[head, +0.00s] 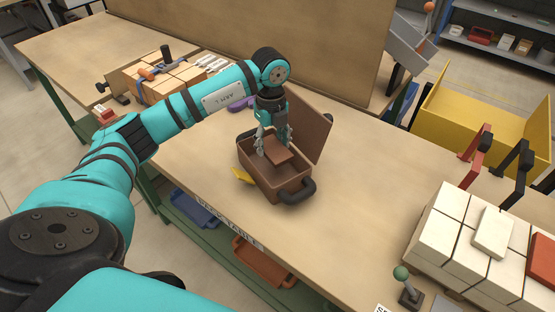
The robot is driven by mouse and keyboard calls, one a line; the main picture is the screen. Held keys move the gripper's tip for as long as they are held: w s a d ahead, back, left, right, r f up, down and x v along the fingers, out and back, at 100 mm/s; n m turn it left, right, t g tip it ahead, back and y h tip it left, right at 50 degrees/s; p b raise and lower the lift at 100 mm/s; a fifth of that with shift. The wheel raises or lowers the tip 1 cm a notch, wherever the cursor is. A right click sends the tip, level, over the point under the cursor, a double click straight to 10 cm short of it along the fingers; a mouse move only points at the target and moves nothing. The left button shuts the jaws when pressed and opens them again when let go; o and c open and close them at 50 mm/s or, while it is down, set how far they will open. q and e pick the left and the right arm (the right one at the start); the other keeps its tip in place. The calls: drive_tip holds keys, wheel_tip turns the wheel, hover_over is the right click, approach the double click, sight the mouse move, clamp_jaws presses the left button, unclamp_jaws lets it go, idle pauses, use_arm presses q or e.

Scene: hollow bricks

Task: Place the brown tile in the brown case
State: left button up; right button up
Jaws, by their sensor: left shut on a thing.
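The brown case (272,188) stands on the table with its lid (309,124) raised at the back right and its dark handle at the front. My left gripper (272,146) points down over the case opening. It is shut on the brown tile (278,153), which is tilted and sits at or just above the case's rim level. I cannot tell whether the tile touches the inside of the case. The fingers and tile hide part of the case's inside. My right gripper does not show.
Cream bricks (470,240) are stacked at the right, near a green-knobbed lever (405,285). The table is clear between case and bricks.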

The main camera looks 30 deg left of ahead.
sight(271, 169)
use_arm(q)
drive_tip(key=f, duration=0.3)
drive_tip(key=shift+s+f, duration=0.15)
drive_tip(key=shift+s, duration=0.2)
drive_tip(key=shift+f+p, duration=0.3)
drive_tip(key=shift+f, duration=0.05)
wheel_tip(271, 169, down, 3)
drive_tip(key=shift+w+f+p, duration=0.1)
drive_tip(key=shift+p, duration=0.2)
drive_tip(key=shift+f, duration=0.2)
drive_tip(key=o, duration=0.9)
drive_tip(key=shift+o, duration=0.5)
drive_tip(key=shift+r, duration=0.2)
wheel_tip(271, 169, up, 11)
drive_tip(key=shift+r+b, duration=0.1)
drive_tip(key=shift+b, duration=1.05)
drive_tip(key=shift+r, duration=0.4)
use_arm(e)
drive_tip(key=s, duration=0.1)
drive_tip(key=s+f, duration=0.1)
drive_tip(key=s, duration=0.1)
